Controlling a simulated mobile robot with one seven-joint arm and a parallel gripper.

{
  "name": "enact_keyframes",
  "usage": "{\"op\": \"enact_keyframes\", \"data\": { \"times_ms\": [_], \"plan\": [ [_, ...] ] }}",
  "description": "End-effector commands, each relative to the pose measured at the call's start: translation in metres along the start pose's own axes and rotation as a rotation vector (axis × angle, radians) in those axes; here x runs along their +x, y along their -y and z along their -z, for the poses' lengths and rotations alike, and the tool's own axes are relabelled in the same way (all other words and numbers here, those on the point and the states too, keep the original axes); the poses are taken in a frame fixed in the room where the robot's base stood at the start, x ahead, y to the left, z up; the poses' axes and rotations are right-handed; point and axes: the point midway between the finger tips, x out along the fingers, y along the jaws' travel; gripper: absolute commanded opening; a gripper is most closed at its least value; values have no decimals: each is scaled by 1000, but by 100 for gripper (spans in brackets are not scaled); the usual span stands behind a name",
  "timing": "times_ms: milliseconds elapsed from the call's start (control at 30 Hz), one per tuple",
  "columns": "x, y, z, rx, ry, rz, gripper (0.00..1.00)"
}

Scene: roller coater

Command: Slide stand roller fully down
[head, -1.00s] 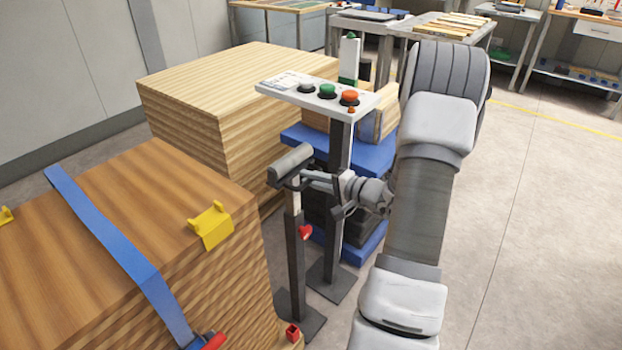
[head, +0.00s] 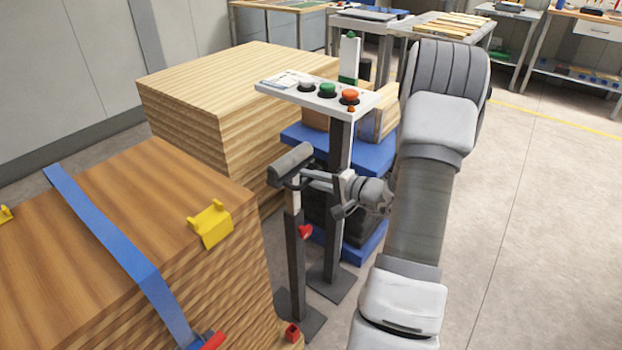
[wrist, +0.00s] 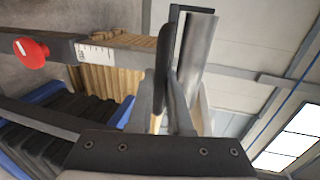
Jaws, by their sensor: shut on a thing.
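The roller stand has a grey roller (head: 291,162) on top of a light inner post (head: 292,201), which comes out of a dark outer post (head: 295,255). A red knob (head: 305,231) sits on the side of the outer post. The roller is raised, with a stretch of inner post showing. My gripper (head: 306,180) is at the roller's frame, just below the roller. In the wrist view its fingers (wrist: 166,105) are shut on the dark roller bracket (wrist: 165,55), beside the roller (wrist: 197,55). The wrist view also shows the red knob (wrist: 30,53) and a white scale (wrist: 97,54).
A control pedestal with coloured buttons (head: 328,90) stands close behind the roller stand. A strapped wood stack (head: 130,190) with a yellow corner piece (head: 210,223) is at left. Another wood stack (head: 230,75) is behind. Open floor (head: 540,200) lies at right.

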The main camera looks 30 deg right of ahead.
Motion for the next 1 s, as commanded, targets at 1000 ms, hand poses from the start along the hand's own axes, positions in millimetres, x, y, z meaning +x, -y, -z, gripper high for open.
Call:
{"op": "enact_keyframes", "data": {
  "times_ms": [1000],
  "plan": [
    [12, -66, -1, 7, -1, -15, 23]
  ]
}}
